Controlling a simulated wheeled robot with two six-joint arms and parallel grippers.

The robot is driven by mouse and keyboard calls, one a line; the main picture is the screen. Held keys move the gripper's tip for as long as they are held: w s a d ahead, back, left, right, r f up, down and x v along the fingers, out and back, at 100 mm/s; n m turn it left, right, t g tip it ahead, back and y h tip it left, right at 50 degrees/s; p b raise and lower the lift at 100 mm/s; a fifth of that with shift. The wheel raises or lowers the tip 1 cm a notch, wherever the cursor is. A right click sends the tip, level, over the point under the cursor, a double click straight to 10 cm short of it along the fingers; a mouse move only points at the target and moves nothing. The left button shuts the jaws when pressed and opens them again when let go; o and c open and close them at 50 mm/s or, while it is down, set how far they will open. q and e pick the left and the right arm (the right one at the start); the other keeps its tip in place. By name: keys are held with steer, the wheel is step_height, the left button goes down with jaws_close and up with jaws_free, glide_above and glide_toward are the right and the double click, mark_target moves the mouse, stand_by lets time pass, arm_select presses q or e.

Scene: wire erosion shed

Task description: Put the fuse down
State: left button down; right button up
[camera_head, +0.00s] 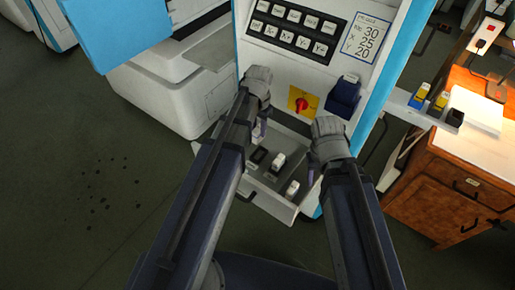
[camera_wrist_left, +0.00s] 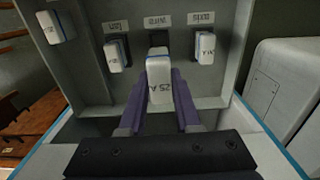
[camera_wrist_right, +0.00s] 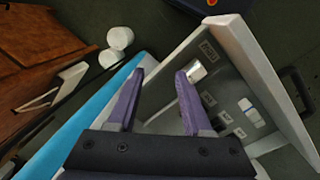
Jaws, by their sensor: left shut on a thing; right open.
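My left gripper (camera_wrist_left: 160,118) is shut on a white fuse marked 25 A (camera_wrist_left: 160,82), in front of the open grey fuse compartment (camera_wrist_left: 95,14). A dark holder shows just behind the fuse's top; I cannot tell whether they touch. Other white fuses sit to its left (camera_wrist_left: 117,57) and right (camera_wrist_left: 205,48), and one at the far left (camera_wrist_left: 54,28). In the head view my left gripper (camera_head: 259,128) is over the compartment (camera_head: 268,208), its held fuse mostly hidden. My right gripper (camera_head: 314,172) is open and empty at the compartment's right; its fingers also show in the right wrist view (camera_wrist_right: 158,95).
A red rotary switch on a yellow plate (camera_head: 301,103) and a dark blue box (camera_head: 342,95) are on the machine front above. A narrow ledge (camera_head: 408,107) at right carries small blue-and-yellow items (camera_head: 439,102). A wooden cabinet (camera_head: 440,195) stands beyond. Floor at left is clear.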

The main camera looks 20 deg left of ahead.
mark_target(259, 137)
arm_select(q)
step_height(259, 137, down, 4)
steer(key=b, duration=0.3)
steer(key=shift+f, duration=0.25)
steer(key=shift+f+b, duration=0.1)
steer(key=shift+b, duration=0.2)
step_height(259, 137, down, 4)
steer(key=b, duration=0.3)
steer(key=shift+r, duration=0.25)
steer(key=shift+f+b, duration=0.65)
steer(key=shift+b, duration=0.25)
steer(key=shift+r, duration=0.1)
steer(key=c, duration=0.6)
jaws_free()
steer(key=shift+r, duration=0.1)
